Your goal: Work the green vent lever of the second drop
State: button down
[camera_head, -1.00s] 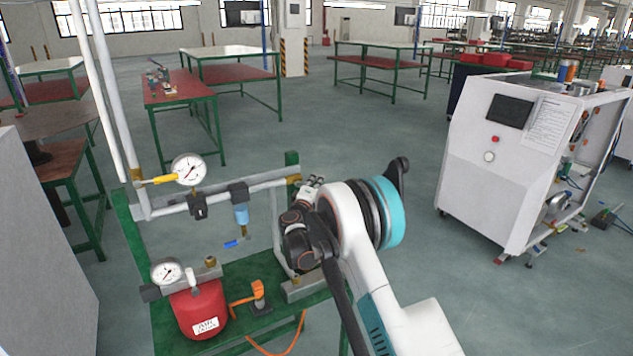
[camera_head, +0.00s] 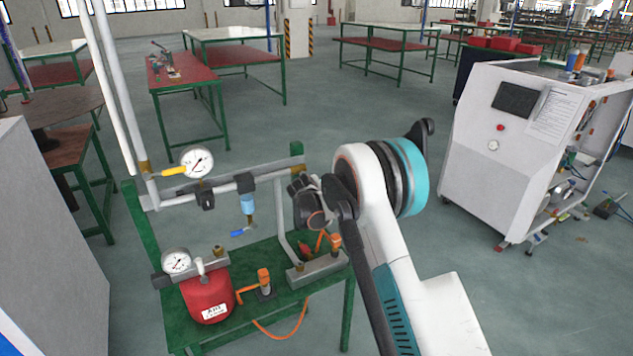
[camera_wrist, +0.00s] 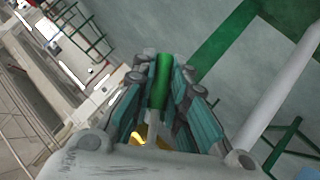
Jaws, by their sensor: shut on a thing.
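The green vent lever (camera_wrist: 161,82) shows in the wrist view as a green bar between the fingers of my gripper (camera_wrist: 161,70). My gripper is shut on it. A small yellow part (camera_wrist: 140,138) shows below the lever between the jaws. In the head view my gripper (camera_head: 306,202) is at the right end of the grey pipe (camera_head: 222,187), above the green stand (camera_head: 262,310). My own arm and wrist hide the lever there, so I cannot tell its angle.
On the stand are a red canister (camera_head: 207,300), a pressure gauge (camera_head: 177,262), an orange-handled valve (camera_head: 264,280) and a metal block (camera_head: 318,268). A white cabinet (camera_head: 508,150) stands right, with clear floor between.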

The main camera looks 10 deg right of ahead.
jog(key=shift+s+a+f+m+g+y+p, duration=0.25)
jog(key=shift+a+m+g+y, duration=0.15)
jog(key=shift+a+y, duration=0.3)
jog(key=shift+s+a+f+m+g+y+p, duration=0.15)
jog(key=shift+a+m+g+y+p, duration=0.25)
jog(key=shift+y, duration=0.45)
jog(key=shift+s+a+f+m+g+y+p, duration=0.1)
jog(key=shift+s+a+f+m+g+y, duration=0.15)
jog(key=shift+a+m+y, duration=0.45)
jog(key=c, duration=1.6)
grip_release()
jog(key=shift+o, duration=0.2)
jog(key=shift+r, duration=0.2)
jog(key=v, duration=1.1)
jog(key=shift+s+d+r, duration=0.15)
jog(key=shift+s+r, duration=0.1)
